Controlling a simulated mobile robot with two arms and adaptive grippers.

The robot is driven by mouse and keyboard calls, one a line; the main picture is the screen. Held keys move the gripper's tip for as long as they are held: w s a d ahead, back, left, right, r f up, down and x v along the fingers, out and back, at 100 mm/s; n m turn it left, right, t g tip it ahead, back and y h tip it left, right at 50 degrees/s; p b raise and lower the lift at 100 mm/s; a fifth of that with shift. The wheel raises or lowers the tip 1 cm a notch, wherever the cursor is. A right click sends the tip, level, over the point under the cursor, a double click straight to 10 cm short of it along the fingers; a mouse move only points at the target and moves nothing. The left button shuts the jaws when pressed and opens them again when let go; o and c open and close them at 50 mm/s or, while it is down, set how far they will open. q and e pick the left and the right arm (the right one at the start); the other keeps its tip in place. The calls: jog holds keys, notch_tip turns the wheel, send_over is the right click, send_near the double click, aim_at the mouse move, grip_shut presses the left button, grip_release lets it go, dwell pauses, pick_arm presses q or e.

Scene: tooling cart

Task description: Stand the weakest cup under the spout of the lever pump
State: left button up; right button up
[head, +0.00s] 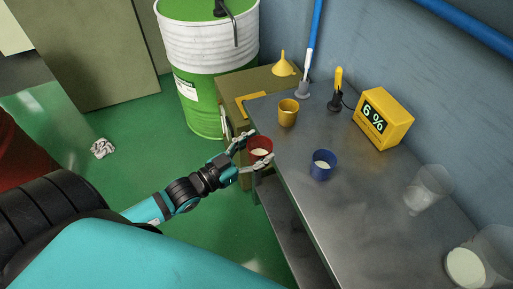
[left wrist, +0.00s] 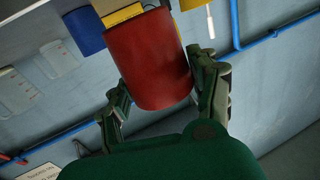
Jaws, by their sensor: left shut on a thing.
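My left gripper (head: 252,156) is shut on a red cup (head: 260,145) with pale liquid in it, at the near left corner of the cart. In the left wrist view the red cup (left wrist: 150,60) fills the space between the two fingers (left wrist: 165,95). A blue cup (head: 322,166) with pale contents and a yellow cup (head: 288,113) stand on the cart top. A dark fitting with a curved spout (head: 235,30), apparently the lever pump, sits on the white and green drum (head: 207,45). My right gripper is not in view.
A yellow meter (head: 384,118) reads 6 %, with a yellow-handled probe (head: 338,85) beside it. Clear jugs (head: 428,188) stand at the right of the grey cart top (head: 350,215). A yellow funnel (head: 284,65) is by the wall. A crumpled rag (head: 102,148) lies on the floor.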

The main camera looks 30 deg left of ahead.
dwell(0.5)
pick_arm(q)
jog(key=shift+s+d, duration=0.2)
jog(key=shift+d, duration=0.15)
jog(key=s+d+r+n+t+y, duration=0.1)
jog(key=s+d+r+n+y, duration=0.3)
jog(key=s+r+y, duration=0.2)
jog(key=shift+s+r+y, duration=0.2)
jog(key=shift+s+y, duration=0.1)
jog(key=shift+y, duration=0.1)
jog(key=shift+a, duration=0.1)
